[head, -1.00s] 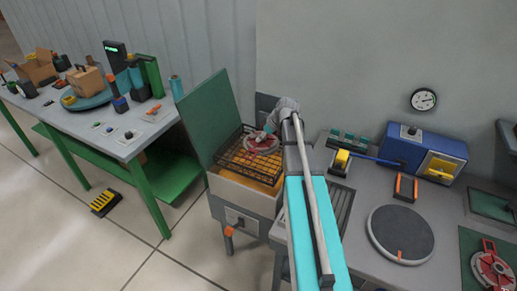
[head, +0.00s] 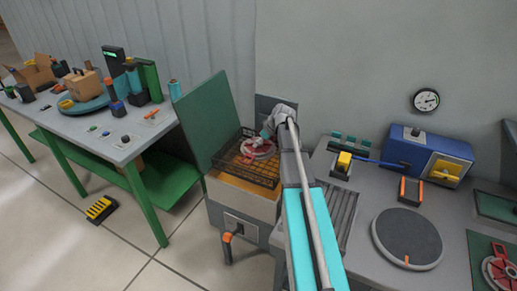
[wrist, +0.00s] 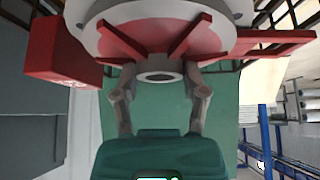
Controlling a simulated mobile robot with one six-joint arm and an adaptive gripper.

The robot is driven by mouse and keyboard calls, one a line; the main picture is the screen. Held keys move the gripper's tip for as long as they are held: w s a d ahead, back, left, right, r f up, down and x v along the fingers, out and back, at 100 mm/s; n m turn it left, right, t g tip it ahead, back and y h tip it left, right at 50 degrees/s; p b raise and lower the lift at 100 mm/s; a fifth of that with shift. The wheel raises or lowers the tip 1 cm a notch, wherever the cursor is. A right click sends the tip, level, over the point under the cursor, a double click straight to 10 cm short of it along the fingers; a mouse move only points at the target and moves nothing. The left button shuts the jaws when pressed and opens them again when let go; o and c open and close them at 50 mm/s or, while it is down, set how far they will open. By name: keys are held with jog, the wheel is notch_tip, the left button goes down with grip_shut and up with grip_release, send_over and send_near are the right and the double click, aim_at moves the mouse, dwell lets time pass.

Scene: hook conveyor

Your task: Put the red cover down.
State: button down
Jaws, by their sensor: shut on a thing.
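The red cover (head: 259,151), a pale disc with red ribs and a red block at one side, is at the black wire basket (head: 247,174) in the head view. My gripper (wrist: 159,78) is shut on the cover's grey hub in the wrist view, where the cover (wrist: 205,40) fills the top of the picture. My arm comes in from the right and partly hides the cover in the head view. I cannot tell whether the cover touches the basket's floor.
The basket sits over an orange-topped tub with a raised green lid (head: 205,124) on its left. A second red-ribbed part (head: 498,270) lies on a green plate at far right. A dark round plate (head: 407,236) on the right bench is bare. A cluttered table stands left.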

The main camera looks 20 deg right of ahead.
aim_at(259, 147)
jog(key=shift+w+f+b, duration=0.45)
jog(key=shift+f+b, duration=0.35)
jog(key=shift+b, duration=0.05)
jog(key=shift+f+b, duration=1.2)
jog(key=shift+c, duration=0.6)
grip_release()
jog(key=shift+s+d+r, duration=0.1)
jog(key=shift+s+r, duration=0.05)
jog(key=shift+r, duration=0.05)
jog(key=p+v, duration=1)
jog(key=v, duration=0.1)
jog(key=shift+s+d+r, duration=0.1)
jog(key=shift+d+r, duration=0.05)
jog(key=shift+r, duration=0.15)
